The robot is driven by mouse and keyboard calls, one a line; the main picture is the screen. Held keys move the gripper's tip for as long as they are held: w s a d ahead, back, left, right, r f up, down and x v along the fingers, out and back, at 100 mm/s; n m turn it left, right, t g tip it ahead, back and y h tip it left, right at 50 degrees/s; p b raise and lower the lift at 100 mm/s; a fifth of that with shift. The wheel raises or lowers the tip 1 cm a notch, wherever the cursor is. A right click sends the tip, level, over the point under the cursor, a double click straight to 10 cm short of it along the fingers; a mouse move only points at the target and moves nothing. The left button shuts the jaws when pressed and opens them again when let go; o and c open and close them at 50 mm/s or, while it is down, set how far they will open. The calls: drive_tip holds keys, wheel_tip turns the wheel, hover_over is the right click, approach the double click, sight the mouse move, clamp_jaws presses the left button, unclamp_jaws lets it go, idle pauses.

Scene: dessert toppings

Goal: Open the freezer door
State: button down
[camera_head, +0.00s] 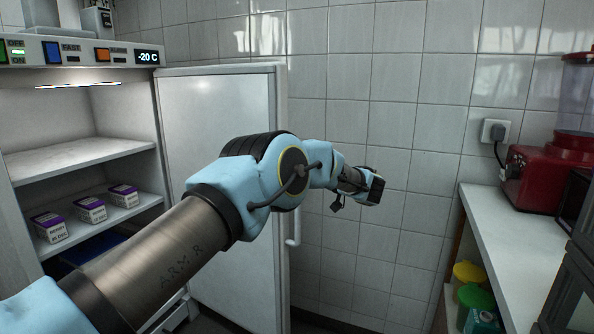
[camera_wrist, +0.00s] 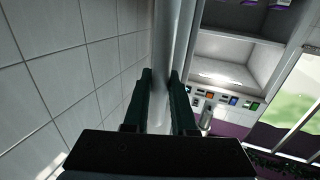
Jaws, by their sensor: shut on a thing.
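The freezer door (camera_head: 215,115) stands wide open in the head view, its pale inner face turned towards me. The freezer cabinet (camera_head: 75,105) is open at the left, with its lit shelves showing. A vertical door handle (camera_head: 293,241) shows partly past the door's right edge; my arm crosses in front of the door. In the wrist view, my gripper (camera_wrist: 161,80) has its two dark fingers on either side of the long grey handle (camera_wrist: 161,45) and is shut on it. The exact contact is dark and partly hidden. The fingertips are hard to make out in the head view.
Small boxes (camera_head: 90,209) stand on a freezer shelf. A tiled wall (camera_head: 400,90) lies beyond the door. At the right, a white counter (camera_head: 520,255) holds a red appliance (camera_head: 545,178), with coloured containers (camera_head: 470,272) below. The control panel (camera_wrist: 225,98) shows in the wrist view.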

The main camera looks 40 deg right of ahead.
drive_tip(key=c, duration=1)
unclamp_jaws()
drive_tip(key=s+b, duration=0.1)
drive_tip(key=s, duration=0.9)
drive_tip(key=shift+s+d, duration=0.25)
drive_tip(key=shift+s, duration=0.1)
drive_tip(key=shift+c, duration=0.4)
